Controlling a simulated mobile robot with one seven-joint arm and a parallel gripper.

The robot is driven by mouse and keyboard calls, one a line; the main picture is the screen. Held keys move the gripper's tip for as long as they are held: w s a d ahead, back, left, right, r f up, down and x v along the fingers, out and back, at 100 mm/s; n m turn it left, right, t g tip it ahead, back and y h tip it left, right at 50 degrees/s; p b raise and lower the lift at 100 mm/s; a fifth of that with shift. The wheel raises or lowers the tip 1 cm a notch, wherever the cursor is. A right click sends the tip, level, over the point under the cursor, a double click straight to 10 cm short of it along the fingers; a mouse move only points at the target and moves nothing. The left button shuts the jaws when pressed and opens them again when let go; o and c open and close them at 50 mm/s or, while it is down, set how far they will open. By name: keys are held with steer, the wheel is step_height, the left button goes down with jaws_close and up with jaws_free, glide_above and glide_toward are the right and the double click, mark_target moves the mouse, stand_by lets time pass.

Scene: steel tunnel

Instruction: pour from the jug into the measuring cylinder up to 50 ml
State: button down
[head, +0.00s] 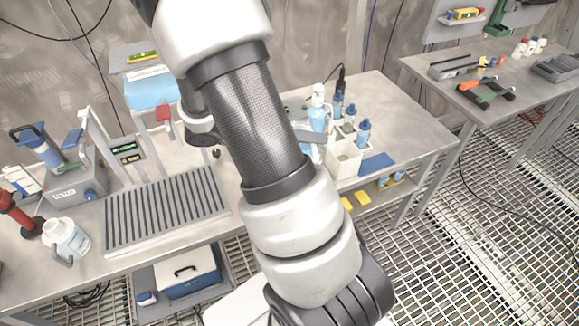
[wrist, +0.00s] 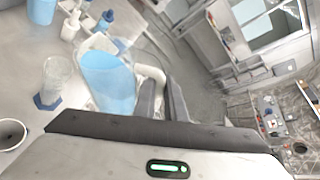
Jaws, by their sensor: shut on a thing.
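The jug (wrist: 108,82), clear with light blue liquid, is in the middle of the wrist view. My gripper (wrist: 163,97) is shut on its pale handle (wrist: 152,73). A clear measuring cylinder (wrist: 55,74) with a blue six-sided foot (wrist: 46,102) stands on the bench to the left of the jug, apart from it in the picture. I see no stream between them, and cannot read the cylinder's marks or tell its level. How far the jug is tilted is unclear.
A blue pad (head: 376,164) lies near the bench's front edge. An open round vessel (wrist: 11,133) shows below the cylinder.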

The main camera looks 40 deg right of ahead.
steer(key=shift+w+n+p, duration=0.2)
steer(key=shift+n+p, duration=0.1)
steer(key=shift+p, duration=0.15)
stand_by(0.7)
steer(key=shift+w+d+r+n+g, duration=0.2)
steer(key=shift+w+n+g, duration=0.1)
steer(key=shift+n+g, duration=0.1)
stand_by(0.6)
steer(key=shift+w+r+n+g, duration=0.2)
steer(key=shift+w+n+g, duration=0.1)
steer(key=shift+w+n, duration=0.1)
steer(key=shift+w, duration=0.15)
stand_by(0.7)
stand_by(0.6)
steer(key=shift+s+a+f+m+t+b, duration=0.15)
steer(key=shift+s+f+m+t+b, duration=0.35)
steer(key=shift+s+m+b, duration=0.25)
steer(key=shift+s+r, duration=0.1)
steer(key=shift+s, duration=0.05)
